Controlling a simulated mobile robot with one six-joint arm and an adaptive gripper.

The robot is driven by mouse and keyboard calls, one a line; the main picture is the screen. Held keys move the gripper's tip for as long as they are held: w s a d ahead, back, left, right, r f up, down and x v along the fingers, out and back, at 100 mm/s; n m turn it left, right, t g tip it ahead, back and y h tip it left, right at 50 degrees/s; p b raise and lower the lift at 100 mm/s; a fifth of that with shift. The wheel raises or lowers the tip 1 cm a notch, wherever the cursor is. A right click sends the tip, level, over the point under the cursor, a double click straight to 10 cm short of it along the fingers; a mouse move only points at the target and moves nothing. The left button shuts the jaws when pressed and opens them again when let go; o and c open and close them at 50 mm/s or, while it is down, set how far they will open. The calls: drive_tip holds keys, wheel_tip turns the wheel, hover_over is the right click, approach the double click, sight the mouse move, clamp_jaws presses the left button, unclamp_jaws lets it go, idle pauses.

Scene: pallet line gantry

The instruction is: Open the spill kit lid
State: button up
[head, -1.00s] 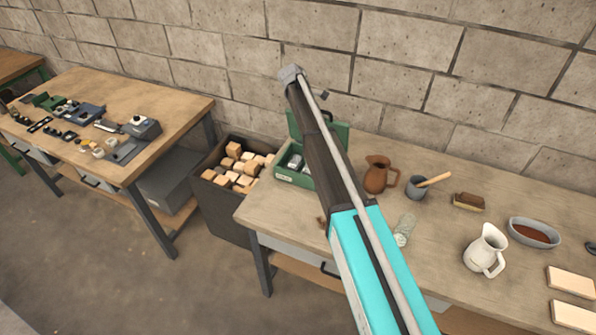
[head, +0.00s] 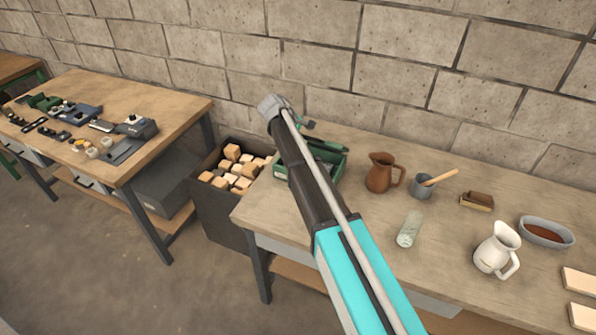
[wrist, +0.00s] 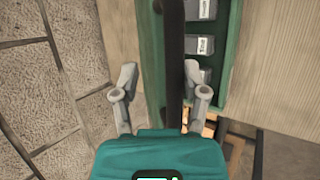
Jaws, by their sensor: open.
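The spill kit is a green box (head: 333,172) at the left back of the near bench, partly hidden by my arm. Its lid (head: 326,144) stands raised off the box and shows as a narrow strip from the head. In the wrist view the box's right wall (wrist: 229,55) and several grey labelled packs inside show. The lid (wrist: 151,50) runs up the middle there, with a dark strip along it. My gripper (wrist: 160,72) is open, its fingers on either side of the lid; contact is unclear. In the head view my gripper (head: 303,125) is mostly hidden.
A brown jug (head: 380,173), a grey cup (head: 421,187), a clear cylinder (head: 409,230) and a white pitcher (head: 493,251) stand right of the box. A dark bin (head: 217,208) of wooden blocks stands left. The block wall (head: 410,80) is close behind.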

drive_tip(key=s+a+f+m+t+h+b, duration=0.1)
drive_tip(key=s+f+t+b, duration=0.3)
drive_tip(key=f+b, duration=0.6)
drive_tip(key=s+a+h+b, duration=0.1)
drive_tip(key=s+b, duration=0.1)
drive_tip(key=b, duration=0.4)
drive_tip(key=shift+t, duration=0.4)
drive_tip(key=shift+a, duration=0.1)
drive_tip(key=shift+h, duration=0.3)
idle(0.4)
drive_tip(key=p+v, duration=0.5)
drive_tip(key=v, duration=1)
drive_tip(key=shift+s+a+f+p, duration=0.25)
drive_tip(key=shift+s+p, duration=0.1)
drive_tip(key=shift+s, duration=0.1)
idle(1.3)
idle(0.6)
